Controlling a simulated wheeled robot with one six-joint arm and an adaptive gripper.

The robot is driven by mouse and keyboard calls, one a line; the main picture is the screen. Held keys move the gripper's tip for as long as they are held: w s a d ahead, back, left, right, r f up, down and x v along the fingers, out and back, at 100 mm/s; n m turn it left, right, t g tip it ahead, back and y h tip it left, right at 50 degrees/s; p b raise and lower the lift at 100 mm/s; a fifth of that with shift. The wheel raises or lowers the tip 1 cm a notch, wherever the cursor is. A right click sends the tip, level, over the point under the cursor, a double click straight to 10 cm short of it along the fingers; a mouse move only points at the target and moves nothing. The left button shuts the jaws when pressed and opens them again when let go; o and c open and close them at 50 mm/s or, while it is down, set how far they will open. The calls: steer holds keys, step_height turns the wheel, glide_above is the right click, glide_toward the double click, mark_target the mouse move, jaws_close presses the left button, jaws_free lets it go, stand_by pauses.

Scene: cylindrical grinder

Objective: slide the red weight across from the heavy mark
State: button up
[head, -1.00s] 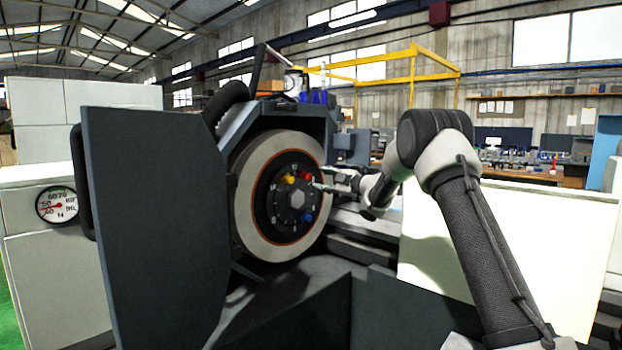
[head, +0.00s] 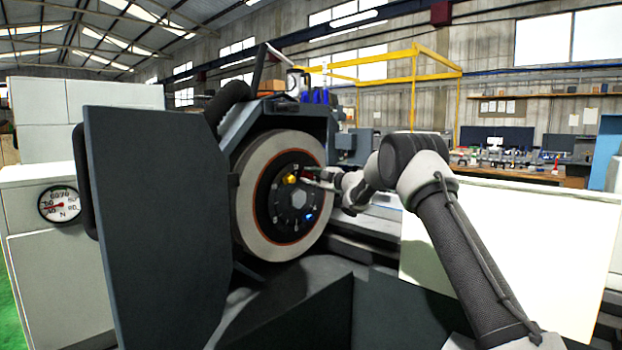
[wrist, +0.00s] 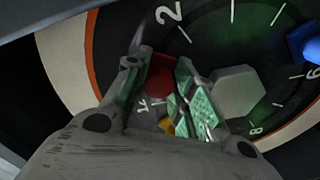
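The grinding wheel (head: 249,222) carries a dark hub with a hex nut (head: 298,200) and a ring of numbered marks. In the head view the red weight (head: 308,172) is largely hidden by my gripper (head: 313,177). My gripper (wrist: 161,90) has its fingers apart, one on each side of the weight; contact is not clear. A yellow weight (head: 290,179) is just left of the red one, and a blue weight (head: 309,217) is lower right.
A dark guard plate (head: 155,215) stands left of the wheel. A dial gauge (head: 59,204) is on the pale cabinet at far left. A white panel (head: 510,255) stands behind my arm at right. In the wrist view, the blue weight (wrist: 305,43) is at the right edge.

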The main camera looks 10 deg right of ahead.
jaws_close()
steer(key=shift+w+d+f+m, duration=0.3)
steer(key=shift+d+f+m, duration=0.15)
steer(key=shift+m, duration=0.35)
steer(key=shift+w+d+f+m, duration=0.35)
steer(key=shift+d+f+m, duration=0.2)
steer(key=shift+f+m, duration=0.25)
steer(key=shift+w+d+f+m, duration=0.3)
steer(key=shift+d+f+m, duration=0.2)
steer(key=shift+f+m, duration=0.25)
steer(key=o, duration=0.6)
jaws_free()
steer(key=shift+f, duration=0.1)
steer(key=shift+o, duration=0.2)
steer(key=shift+r, duration=0.2)
